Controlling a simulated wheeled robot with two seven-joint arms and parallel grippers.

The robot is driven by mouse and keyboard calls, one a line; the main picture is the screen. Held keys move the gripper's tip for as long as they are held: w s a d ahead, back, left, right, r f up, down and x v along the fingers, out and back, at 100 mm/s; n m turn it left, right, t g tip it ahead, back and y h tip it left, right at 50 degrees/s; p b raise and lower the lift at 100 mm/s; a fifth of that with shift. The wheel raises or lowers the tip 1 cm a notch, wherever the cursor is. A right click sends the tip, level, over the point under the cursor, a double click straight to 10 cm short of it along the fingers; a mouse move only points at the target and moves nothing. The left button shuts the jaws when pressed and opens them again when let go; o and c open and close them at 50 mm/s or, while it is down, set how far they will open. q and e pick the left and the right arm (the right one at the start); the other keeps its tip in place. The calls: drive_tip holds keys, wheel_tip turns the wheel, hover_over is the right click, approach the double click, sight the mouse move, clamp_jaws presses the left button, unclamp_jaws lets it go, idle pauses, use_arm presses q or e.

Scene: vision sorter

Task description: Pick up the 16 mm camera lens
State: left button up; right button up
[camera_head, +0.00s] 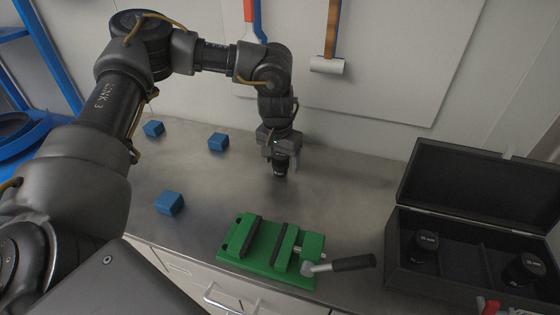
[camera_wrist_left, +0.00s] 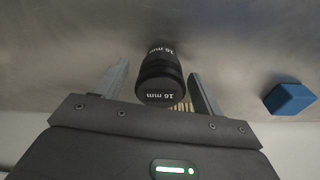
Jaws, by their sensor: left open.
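The 16 mm camera lens (camera_wrist_left: 160,85) is a black cylinder with "16 mm" in white on it, seen between my left gripper's fingers in the left wrist view. In the head view its lower part (camera_head: 280,169) shows under the gripper, on the metal bench. My left gripper (camera_head: 281,157) is open, with one finger on each side of the lens. In the left wrist view a gap shows between each finger and the lens. The gripper hides the lens's upper part in the head view. My right gripper is not in view.
Blue blocks (camera_head: 169,203) lie on the bench to the left. A green vise (camera_head: 262,262) with a black-handled lever stands at the front edge. An open black case (camera_head: 400,272) at the right holds two black lenses. Tools hang on the back wall board (camera_head: 400,70).

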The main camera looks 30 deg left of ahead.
use_arm(q)
drive_tip(key=shift+f, duration=0.4)
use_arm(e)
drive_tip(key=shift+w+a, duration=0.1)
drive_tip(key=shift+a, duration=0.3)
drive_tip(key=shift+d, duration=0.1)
use_arm(q)
drive_tip(key=shift+c, duration=1.3)
drive_tip(key=c, duration=0.9)
drive_tip(key=shift+c, duration=0.2)
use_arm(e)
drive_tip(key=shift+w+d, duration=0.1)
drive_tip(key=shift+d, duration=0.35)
use_arm(q)
drive_tip(key=shift+r, duration=0.1)
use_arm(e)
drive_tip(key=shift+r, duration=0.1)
